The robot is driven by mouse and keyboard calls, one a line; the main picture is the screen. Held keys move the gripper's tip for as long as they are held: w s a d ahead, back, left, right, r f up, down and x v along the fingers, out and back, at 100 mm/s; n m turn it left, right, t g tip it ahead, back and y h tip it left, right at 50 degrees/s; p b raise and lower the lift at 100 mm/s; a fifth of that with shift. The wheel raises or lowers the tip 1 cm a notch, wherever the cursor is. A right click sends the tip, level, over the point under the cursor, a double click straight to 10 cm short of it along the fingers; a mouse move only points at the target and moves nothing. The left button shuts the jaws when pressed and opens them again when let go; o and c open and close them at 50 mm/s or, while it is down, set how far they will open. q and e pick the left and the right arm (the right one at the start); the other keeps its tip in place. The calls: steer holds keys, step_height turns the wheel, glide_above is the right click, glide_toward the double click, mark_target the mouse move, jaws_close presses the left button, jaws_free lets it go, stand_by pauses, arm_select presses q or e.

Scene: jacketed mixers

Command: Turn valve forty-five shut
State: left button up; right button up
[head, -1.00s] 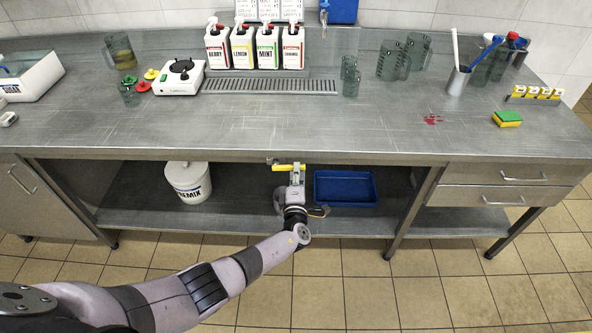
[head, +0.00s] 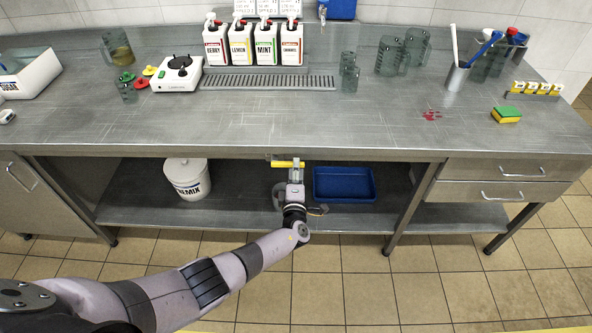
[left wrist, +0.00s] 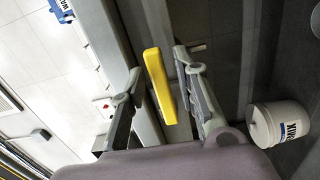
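The valve's yellow handle (head: 287,164) is a straight bar just under the front edge of the steel counter. In the head view it lies crosswise. In the left wrist view the yellow handle (left wrist: 160,86) shows between the two fingers of my left gripper (left wrist: 158,62), with a visible gap to each finger. My left gripper (head: 297,173) is open at the handle, reaching in from below and in front. The valve body is mostly hidden by the counter edge and the gripper, and no number is readable. My right gripper is in neither view.
The counter edge (head: 230,153) runs close above the gripper. On the lower shelf a white bucket (head: 187,181) stands to the left and a blue tray (head: 343,184) lies to the right. Bottles, jugs and a hot plate (head: 177,73) stand on the counter.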

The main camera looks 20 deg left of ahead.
arm_select(q)
steer(key=shift+o, duration=0.4)
steer(key=v, duration=1.2)
steer(key=s+a+f+n+g, duration=0.2)
steer(key=s+f+n+g, duration=0.2)
steer(key=s+f+n, duration=0.4)
steer(key=s+a+f+n+g+h, duration=0.1)
steer(key=s+a+f+n+g, duration=0.2)
steer(key=s+f+n, duration=0.5)
steer(key=s+a+f+n+g, duration=0.2)
steer(key=s+f+n+g, duration=0.2)
steer(key=f, duration=0.7)
steer(key=s+f+n+g+h, duration=0.1)
steer(key=s+f+n, duration=0.2)
steer(key=s+n, duration=0.6)
steer(key=s+f+n+g+h, duration=0.1)
steer(key=s+f+n, duration=0.3)
steer(key=s+n, duration=0.6)
steer(key=s+f+n+g+h, duration=0.2)
steer(key=s+f+n+g, duration=0.1)
steer(key=s+n, duration=0.6)
steer(key=shift+s+f+n, duration=0.25)
steer(key=shift+f+n, duration=0.05)
steer(key=shift+f, duration=0.3)
